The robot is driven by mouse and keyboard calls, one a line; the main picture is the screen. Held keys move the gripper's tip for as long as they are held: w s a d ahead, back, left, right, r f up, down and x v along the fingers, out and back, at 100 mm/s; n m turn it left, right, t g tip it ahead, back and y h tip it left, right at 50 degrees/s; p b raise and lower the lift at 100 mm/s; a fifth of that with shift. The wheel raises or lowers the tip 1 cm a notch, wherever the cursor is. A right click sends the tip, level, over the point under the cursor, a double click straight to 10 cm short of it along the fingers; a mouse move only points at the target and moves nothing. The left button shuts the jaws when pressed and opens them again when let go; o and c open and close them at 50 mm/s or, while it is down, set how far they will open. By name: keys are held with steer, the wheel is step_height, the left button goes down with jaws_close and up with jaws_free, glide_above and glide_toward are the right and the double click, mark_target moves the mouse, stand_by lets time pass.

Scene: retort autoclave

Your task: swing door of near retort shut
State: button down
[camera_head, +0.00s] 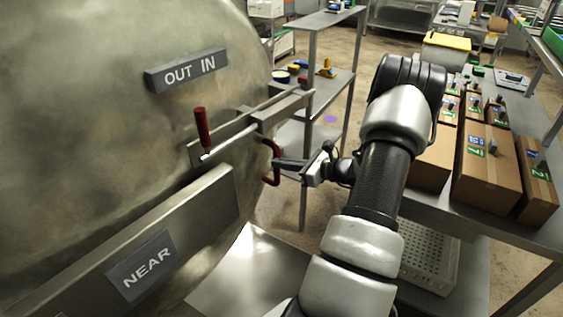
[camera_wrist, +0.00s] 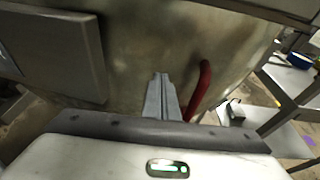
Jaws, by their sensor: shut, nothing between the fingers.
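The near retort's door (camera_head: 110,110) is a large, dull metal disc filling the left of the head view, with a "NEAR" plate (camera_head: 141,265) low on it. I cannot tell how far it stands from its frame. A red curved handle (camera_head: 268,178) is at its right edge. My gripper (camera_head: 280,163) is shut and empty, beside that handle. In the wrist view the shut fingers (camera_wrist: 160,98) point at the metal surface, and the red handle (camera_wrist: 199,90) stands just right of them. I cannot tell whether they touch it.
A red-gripped lever (camera_head: 202,130) and a bolt bar (camera_head: 240,130) sit on the door below an "OUT IN" plate (camera_head: 186,70). A metal shelf (camera_head: 340,85) with tools stands behind. A table with cardboard boxes (camera_head: 487,165) is at right.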

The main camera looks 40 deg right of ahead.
glide_toward(245, 156)
steer(key=x, duration=0.5)
steer(key=shift+w+f, duration=0.1)
steer(key=shift+f, duration=0.2)
steer(key=shift+w+a, duration=0.1)
steer(key=shift+w, duration=0.3)
